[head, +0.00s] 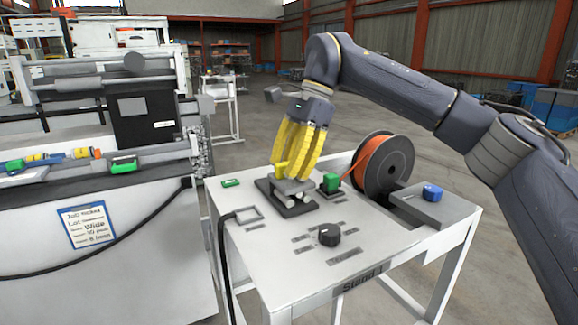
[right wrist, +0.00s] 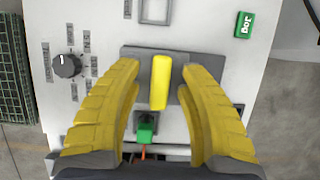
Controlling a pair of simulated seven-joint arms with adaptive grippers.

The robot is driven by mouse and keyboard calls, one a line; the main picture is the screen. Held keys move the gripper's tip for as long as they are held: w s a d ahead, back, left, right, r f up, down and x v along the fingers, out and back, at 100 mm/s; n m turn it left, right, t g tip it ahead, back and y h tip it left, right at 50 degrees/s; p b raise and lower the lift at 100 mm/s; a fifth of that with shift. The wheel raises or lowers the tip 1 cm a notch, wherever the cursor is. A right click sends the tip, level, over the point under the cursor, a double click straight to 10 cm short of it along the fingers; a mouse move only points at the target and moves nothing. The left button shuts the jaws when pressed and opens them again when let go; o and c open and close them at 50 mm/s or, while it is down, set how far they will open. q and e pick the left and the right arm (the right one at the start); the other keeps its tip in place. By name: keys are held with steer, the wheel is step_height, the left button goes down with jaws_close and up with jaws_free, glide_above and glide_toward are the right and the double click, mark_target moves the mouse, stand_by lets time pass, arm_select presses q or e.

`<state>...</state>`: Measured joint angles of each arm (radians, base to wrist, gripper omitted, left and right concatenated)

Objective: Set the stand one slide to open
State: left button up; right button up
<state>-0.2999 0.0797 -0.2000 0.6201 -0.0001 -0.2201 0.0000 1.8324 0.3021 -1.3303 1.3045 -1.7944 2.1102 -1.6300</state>
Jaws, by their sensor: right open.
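The stand one table (head: 285,250) bears the label "Stand 1" on its front edge. A slide with a dark base plate (head: 299,210) and grey block sits on its top, with an upright yellow handle (head: 281,169). In the right wrist view the yellow handle (right wrist: 160,82) stands in the middle of the plate (right wrist: 195,58). My right gripper (right wrist: 160,66) is open, with one yellow finger on each side of the handle and a visible gap to both. In the head view its fingers partly cover the slide. My left gripper is not in view.
A green block (head: 331,181) with an orange strand and an orange spool (head: 383,167) stand right of the slide. A black knob (head: 328,235) and a blue button (head: 432,192) are nearby. A machine (head: 100,250) stands at the left.

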jaws_close()
stand_by(0.4)
